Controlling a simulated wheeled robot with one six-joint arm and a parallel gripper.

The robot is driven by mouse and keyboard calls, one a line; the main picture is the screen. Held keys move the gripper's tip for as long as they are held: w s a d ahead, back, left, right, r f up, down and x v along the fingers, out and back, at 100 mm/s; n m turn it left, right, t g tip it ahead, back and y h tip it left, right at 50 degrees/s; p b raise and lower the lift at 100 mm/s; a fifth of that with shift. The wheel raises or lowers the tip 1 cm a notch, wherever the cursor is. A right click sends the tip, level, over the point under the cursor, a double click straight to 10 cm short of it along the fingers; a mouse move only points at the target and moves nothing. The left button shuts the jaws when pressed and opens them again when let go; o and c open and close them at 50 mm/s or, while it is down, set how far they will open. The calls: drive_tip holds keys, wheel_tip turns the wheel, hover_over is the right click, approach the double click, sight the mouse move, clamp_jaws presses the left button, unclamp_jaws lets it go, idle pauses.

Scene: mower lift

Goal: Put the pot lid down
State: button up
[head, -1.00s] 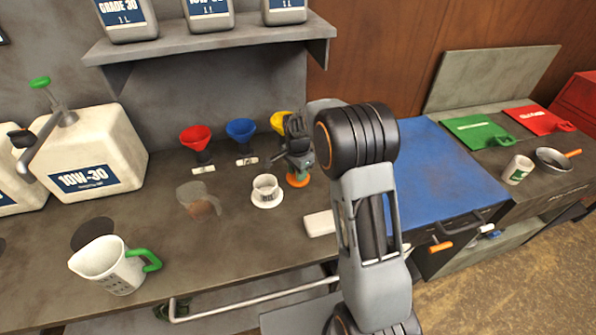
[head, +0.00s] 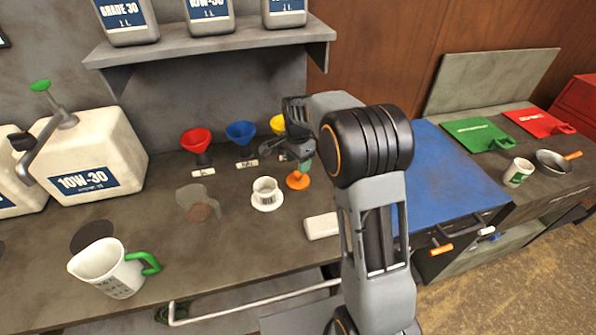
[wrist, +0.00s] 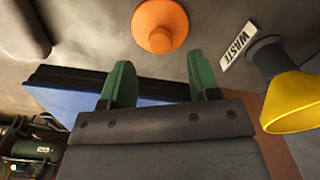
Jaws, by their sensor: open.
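An orange round piece with a raised knob (head: 297,181), which looks like the pot lid, rests on the grey bench right of a white cup on a saucer. In the wrist view the orange lid (wrist: 160,27) lies just beyond my fingertips, apart from them. My gripper (wrist: 161,65) has two green fingers spread wide with nothing between them. In the head view my gripper (head: 303,160) is just above the lid, partly hidden by my own arm. I cannot make out the pot for certain.
The white cup (head: 265,188) stands close left of the lid. Red (head: 196,138), blue (head: 241,131) and yellow (wrist: 292,102) funnels stand behind, with a WASTE label (wrist: 238,45). A white block (head: 321,226) lies in front.

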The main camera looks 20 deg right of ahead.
wheel_tip(320, 180, up, 6)
drive_tip(key=s+r+n+t, duration=0.1)
drive_tip(key=s+r+n, duration=0.15)
drive_tip(key=s, duration=0.35)
drive_tip(key=s+r+n+t, duration=0.1)
drive_tip(key=s+r+n, duration=0.1)
drive_tip(key=s+n, duration=0.3)
drive_tip(key=s+f+n+t, duration=0.1)
drive_tip(key=s+n, duration=0.5)
drive_tip(key=s, duration=0.6)
drive_tip(key=shift+s+f+t, duration=0.4)
drive_tip(key=shift+f, duration=0.45)
